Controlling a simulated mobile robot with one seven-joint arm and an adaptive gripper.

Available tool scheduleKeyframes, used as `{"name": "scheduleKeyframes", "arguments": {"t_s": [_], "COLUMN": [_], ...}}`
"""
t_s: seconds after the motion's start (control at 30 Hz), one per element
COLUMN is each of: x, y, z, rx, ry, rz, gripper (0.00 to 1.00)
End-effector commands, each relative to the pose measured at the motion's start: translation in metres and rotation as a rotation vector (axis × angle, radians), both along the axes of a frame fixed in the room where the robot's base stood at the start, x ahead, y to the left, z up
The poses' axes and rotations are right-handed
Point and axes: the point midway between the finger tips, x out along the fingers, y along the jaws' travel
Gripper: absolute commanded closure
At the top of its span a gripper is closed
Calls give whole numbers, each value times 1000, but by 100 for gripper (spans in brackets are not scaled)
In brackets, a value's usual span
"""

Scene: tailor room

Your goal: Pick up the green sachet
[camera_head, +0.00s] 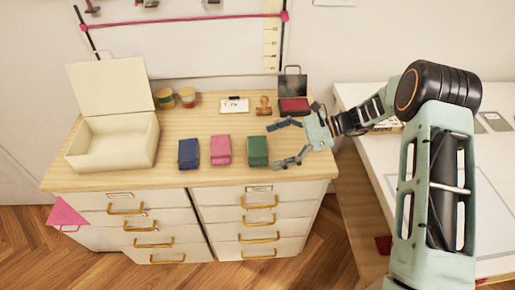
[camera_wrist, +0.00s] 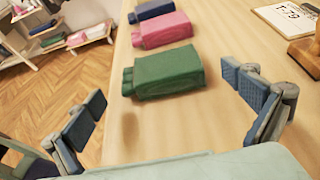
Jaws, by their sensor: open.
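The green sachet (camera_head: 257,151) lies on the wooden cabinet top, at the right end of a row with a pink sachet (camera_head: 221,150) and a blue sachet (camera_head: 188,153). My gripper (camera_head: 273,143) is open and empty just to the right of the green sachet. In the wrist view the green sachet (camera_wrist: 168,74) lies ahead of my gripper (camera_wrist: 169,112), between the lines of its two spread fingers and apart from both. The pink sachet (camera_wrist: 162,29) and the blue sachet (camera_wrist: 152,9) lie beyond it.
An open cream box (camera_head: 115,142) stands at the left of the cabinet top. Behind the sachets are a price card (camera_head: 234,105), a wooden stamp (camera_head: 264,106), an ink pad (camera_head: 293,106) and two small pots (camera_head: 176,98). A white table (camera_head: 365,160) stands at the right.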

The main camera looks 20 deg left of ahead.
Motion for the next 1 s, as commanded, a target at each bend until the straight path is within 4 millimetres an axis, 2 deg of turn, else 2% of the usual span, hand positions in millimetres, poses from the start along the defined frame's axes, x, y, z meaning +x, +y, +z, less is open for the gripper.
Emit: {"name": "scheduleKeyframes", "arguments": {"t_s": [0.2, 0.43, 0.8, 1.0], "x": [-14, -14, -14, -14], "y": [25, 27, 27, 28], "z": [-12, -13, -13, -13], "rx": [-1, 0, 0, 1], "ry": [1, -1, -2, -1], "rz": [3, 0, 2, 2], "gripper": [0, 0, 41, 43]}}
